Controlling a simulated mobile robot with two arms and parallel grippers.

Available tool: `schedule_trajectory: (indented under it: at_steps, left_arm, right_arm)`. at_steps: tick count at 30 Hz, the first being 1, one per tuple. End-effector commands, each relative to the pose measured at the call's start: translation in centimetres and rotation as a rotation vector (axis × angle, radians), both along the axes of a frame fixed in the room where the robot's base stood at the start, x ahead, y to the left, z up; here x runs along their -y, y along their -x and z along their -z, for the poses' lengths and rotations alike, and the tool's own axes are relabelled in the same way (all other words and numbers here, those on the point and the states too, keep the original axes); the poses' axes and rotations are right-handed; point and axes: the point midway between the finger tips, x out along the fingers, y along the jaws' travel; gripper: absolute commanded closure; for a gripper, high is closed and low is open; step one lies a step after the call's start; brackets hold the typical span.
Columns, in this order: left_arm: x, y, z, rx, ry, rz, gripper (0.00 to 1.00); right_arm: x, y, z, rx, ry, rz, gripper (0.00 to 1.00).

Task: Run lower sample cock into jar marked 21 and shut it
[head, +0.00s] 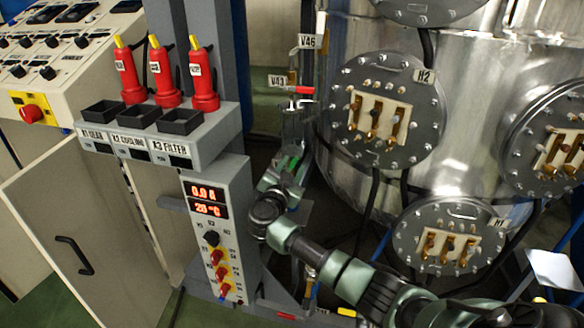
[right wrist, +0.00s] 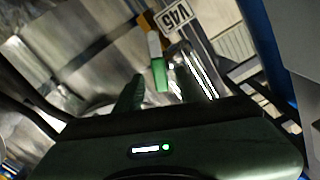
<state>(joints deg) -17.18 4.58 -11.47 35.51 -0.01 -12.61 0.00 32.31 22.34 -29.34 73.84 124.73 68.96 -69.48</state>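My right gripper (head: 290,158) is at the pipework left of the steel vessel, with its arm coming in from the lower right. In the right wrist view its two fingers (right wrist: 163,92) stand apart. A green-tipped handle (right wrist: 160,75) with a white and yellow stem shows between them; I cannot tell whether it touches a finger. A tag beside it (right wrist: 178,14) seems to read V45. In the head view the gripper and arm hide this cock. I cannot make out a jar marked 21. My left gripper is not in view.
The steel vessel (head: 470,115) has bolted round flanges, one tagged H2 (head: 423,76). Tags V46 (head: 307,41) and V43 (head: 277,80) hang on the pipes above, near a red lever (head: 303,90). A grey control post (head: 220,225) stands close on the left. Black cables hang by the vessel.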

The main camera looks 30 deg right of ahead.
Motion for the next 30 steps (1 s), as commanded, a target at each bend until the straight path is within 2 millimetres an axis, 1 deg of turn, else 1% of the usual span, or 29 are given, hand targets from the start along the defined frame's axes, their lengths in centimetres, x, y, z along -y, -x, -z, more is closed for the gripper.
schedule_trajectory:
  at_steps: [8,9,11,12,13,30]
  left_arm:
    - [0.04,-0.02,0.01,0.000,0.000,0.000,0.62]
    - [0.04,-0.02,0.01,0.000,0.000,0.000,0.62]
    - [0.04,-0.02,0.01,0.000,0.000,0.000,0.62]
    - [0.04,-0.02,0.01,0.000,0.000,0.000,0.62]
    - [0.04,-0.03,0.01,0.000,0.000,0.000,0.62]
    - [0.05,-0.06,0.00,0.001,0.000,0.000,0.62]
  right_arm:
    - [0.23,-0.23,-0.04,0.001,0.000,-0.002,0.62]
    - [0.22,-0.22,-0.04,0.001,0.000,-0.002,0.65]
    - [0.22,-0.22,-0.04,0.001,0.000,-0.002,0.81]
    - [0.22,-0.22,-0.04,0.001,0.000,-0.002,0.92]
    - [0.22,-0.22,-0.04,0.001,0.000,-0.001,1.00]
    - [0.20,-0.20,-0.02,0.000,0.000,-0.001,1.00]
